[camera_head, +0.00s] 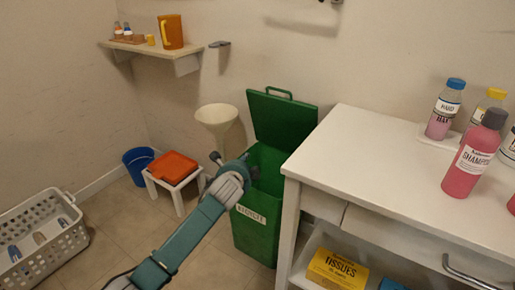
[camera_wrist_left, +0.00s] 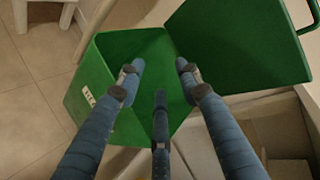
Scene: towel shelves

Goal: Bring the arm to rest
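My left arm reaches in from the bottom of the head view, and its gripper (camera_head: 232,160) is at the open top of the green bin (camera_head: 256,232). In the left wrist view the gripper (camera_wrist_left: 160,68) has its blue fingers spread apart with nothing between them. The bin (camera_wrist_left: 88,82) lies below the fingers there, and its inside looks empty where I can see it. The bin's green lid (camera_head: 284,118) stands raised and also shows in the left wrist view (camera_wrist_left: 240,45). My right gripper is not in view.
A white counter (camera_head: 375,160) with bottles, including a pink shampoo bottle (camera_head: 470,165), stands right of the bin. A yellow tissue box (camera_head: 338,268) sits beneath it. A white stool (camera_head: 176,195), blue bucket (camera_head: 136,168) and white basket (camera_head: 45,250) stand left. Floor between is clear.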

